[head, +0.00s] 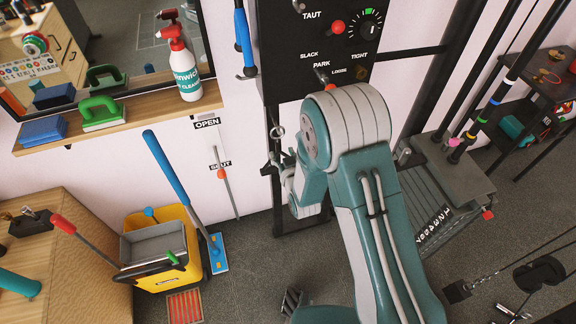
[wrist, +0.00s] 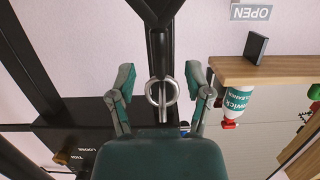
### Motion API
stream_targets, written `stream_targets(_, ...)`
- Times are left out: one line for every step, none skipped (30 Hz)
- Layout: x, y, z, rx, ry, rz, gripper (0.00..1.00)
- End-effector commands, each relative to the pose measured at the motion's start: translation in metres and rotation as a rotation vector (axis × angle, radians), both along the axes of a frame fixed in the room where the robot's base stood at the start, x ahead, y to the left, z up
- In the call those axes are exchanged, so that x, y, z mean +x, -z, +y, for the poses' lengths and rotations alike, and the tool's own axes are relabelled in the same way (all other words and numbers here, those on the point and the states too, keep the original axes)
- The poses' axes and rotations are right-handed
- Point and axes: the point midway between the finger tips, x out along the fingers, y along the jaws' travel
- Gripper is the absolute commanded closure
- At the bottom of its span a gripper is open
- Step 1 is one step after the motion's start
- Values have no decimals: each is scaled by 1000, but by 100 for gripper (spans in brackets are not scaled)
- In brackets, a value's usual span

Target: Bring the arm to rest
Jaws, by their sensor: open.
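My arm, teal and grey, reaches up the middle of the head view and bends over towards the wall. My gripper (head: 273,165) shows beyond it, partly hidden by my own wrist, close to the dark upright frame. In the wrist view my gripper (wrist: 160,88) is open, its two teal fingers wide apart with nothing held. A silver ring (wrist: 152,93) lies between the fingers in that picture, in front of a dark post. It also shows in the head view (head: 278,132), above my gripper. I cannot tell how far the ring is from the fingers.
A black panel (head: 285,60) with a dial and red knob stands behind my arm. A shelf (head: 140,113) at left holds a spray bottle (head: 184,68), a green-handled brush and blue blocks. A yellow bucket (head: 185,273) stands below. Bare floor (head: 250,255) lies between bucket and arm.

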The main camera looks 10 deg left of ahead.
Motion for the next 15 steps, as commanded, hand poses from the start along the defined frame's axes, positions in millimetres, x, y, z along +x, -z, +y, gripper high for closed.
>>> stream_targets(-10,-3,-6,-1,0,2,35)
stream_targets(-15,-4,-9,-1,0,2,35)
stream_targets(-22,-6,-13,-1,0,1,35)
stream_targets(-27,-7,-17,-1,0,2,35)
stream_targets(-33,-8,-20,-1,0,2,35)
stream_targets(-40,-10,-24,-1,0,2,35)
stream_targets(-45,-11,-27,-1,0,2,35)
stream_targets(-49,-12,-30,-1,0,1,35)
stream_targets(-54,-13,-33,-1,0,2,35)
stream_targets(-58,-14,-35,-1,0,2,35)
stream_targets(-62,-15,-37,-1,0,1,35)
stream_targets(-65,-16,-40,-1,0,2,35)
stream_targets(-68,-16,-41,-1,0,1,35)
stream_targets(-69,-17,-42,0,0,0,35)
stream_targets(-71,-18,-43,1,0,-1,35)
